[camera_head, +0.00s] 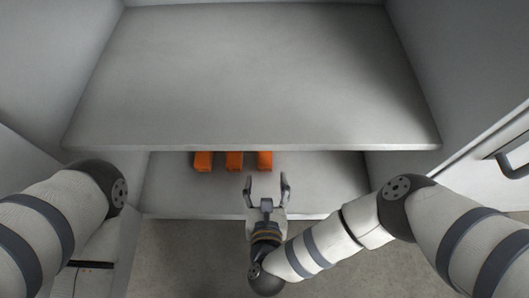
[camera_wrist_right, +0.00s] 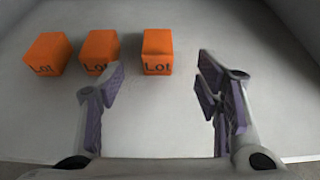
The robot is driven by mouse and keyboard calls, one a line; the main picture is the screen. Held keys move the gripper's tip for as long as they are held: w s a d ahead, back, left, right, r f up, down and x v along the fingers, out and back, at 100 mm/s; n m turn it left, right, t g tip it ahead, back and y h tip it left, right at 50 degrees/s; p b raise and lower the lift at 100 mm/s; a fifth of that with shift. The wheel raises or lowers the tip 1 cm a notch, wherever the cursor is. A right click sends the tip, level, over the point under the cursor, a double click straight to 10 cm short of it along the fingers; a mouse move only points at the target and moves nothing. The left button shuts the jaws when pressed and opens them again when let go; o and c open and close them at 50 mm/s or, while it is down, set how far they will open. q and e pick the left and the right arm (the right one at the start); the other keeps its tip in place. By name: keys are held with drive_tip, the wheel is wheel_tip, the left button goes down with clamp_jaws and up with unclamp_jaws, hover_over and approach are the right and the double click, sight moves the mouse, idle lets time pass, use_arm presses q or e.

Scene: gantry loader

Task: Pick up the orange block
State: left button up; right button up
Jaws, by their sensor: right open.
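Three orange blocks stand in a row on the lower shelf (camera_head: 325,185): a left block (camera_head: 203,161), a middle block (camera_head: 234,161) and a right block (camera_head: 265,161). In the right wrist view the left block (camera_wrist_right: 48,54), middle block (camera_wrist_right: 99,50) and right block (camera_wrist_right: 157,51) each bear the dark word "Lot". My right gripper (camera_head: 267,180) is open and empty, just in front of the right block and apart from it. In the wrist view its fingers (camera_wrist_right: 160,85) spread on either side, with the right block ahead, between them. My left gripper is out of view.
A wide upper shelf (camera_head: 250,75) overhangs the lower one and hides the blocks' back part. Side walls (camera_head: 460,60) close in both sides. A dark handle (camera_head: 512,150) sits at the right. The lower shelf is clear right of the blocks.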

sight(265, 162)
drive_tip(key=b+x, duration=0.3)
drive_tip(key=x, duration=0.6)
drive_tip(key=shift+w+a+b, duration=0.1)
drive_tip(key=shift+a+b, duration=0.05)
drive_tip(key=shift+b, duration=0.2)
drive_tip(key=c, duration=1.3)
